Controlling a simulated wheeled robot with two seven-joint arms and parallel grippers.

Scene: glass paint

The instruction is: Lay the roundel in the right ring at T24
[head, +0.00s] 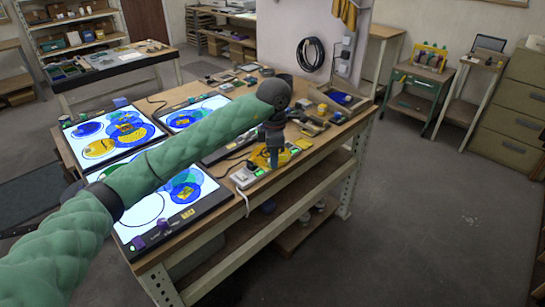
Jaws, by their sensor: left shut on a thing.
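My left arm reaches across the bench, and its gripper (273,158) points down near the bench's right edge. It is shut on what looks like a small blue thing, mostly hidden by the fingers. Lit white panels lie on the bench. The near panel (125,232) shows an empty dark ring outline (160,212) partly behind my arm and overlapping blue discs (186,187). The left panel (75,133) holds blue and yellow discs. A third panel (170,112) behind has blue shapes. I cannot read T24 or tell which disc is the roundel. My right gripper is out of view.
A power strip (243,180) with green lights and a yellow item (259,158) lie beside the gripper. Tools and small boxes crowd the bench's far right end. Purple knobs (138,243) stand on the near panel's front edge. The floor (400,220) at right is clear.

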